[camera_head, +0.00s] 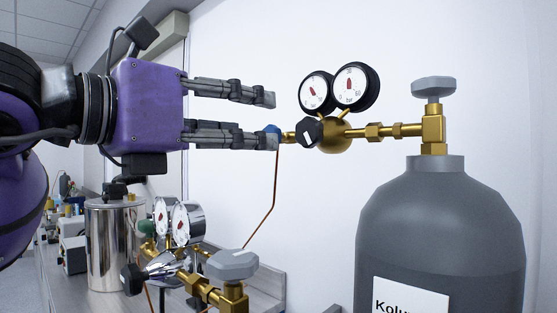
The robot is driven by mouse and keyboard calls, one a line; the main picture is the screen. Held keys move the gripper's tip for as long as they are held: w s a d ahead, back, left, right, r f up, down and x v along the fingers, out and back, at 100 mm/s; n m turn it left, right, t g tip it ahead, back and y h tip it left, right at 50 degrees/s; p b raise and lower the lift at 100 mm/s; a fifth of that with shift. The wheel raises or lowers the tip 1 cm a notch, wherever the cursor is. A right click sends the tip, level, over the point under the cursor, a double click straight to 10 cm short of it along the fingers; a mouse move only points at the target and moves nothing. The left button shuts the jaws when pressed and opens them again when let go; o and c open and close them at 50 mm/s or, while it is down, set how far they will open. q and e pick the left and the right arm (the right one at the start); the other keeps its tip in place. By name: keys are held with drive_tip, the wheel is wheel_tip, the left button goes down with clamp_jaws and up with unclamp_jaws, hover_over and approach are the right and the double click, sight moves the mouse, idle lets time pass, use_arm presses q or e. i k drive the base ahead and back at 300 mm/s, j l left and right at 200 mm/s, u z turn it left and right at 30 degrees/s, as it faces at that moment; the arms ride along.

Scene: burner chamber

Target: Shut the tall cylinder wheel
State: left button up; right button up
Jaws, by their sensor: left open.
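The tall cylinder (440,230) is dark grey with a white label and stands at the right. Its wheel (433,87) is a light grey knob on top of the brass valve (433,128). A brass regulator (335,135) with two round gauges (350,87) and a black knob (308,132) extends left from the valve. My left gripper (275,120) comes in from the left with its fingers apart, pointing right. It is empty and left of the gauges, well apart from the wheel. Its lower finger overlaps the blue fitting at the regulator's left end; I cannot tell whether they touch. My right gripper is not in view.
A second, lower grey wheel (232,265) sits on a brass valve at the bottom, with its own gauges (180,224). A thin copper pipe (272,200) hangs from the regulator. A shiny metal canister (112,245) stands on the bench at left.

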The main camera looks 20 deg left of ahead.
sight(432, 89)
drive_tip(key=k+j, duration=0.25)
drive_tip(key=k, duration=0.2)
drive_tip(key=k+j, duration=0.25)
drive_tip(key=k, duration=0.25)
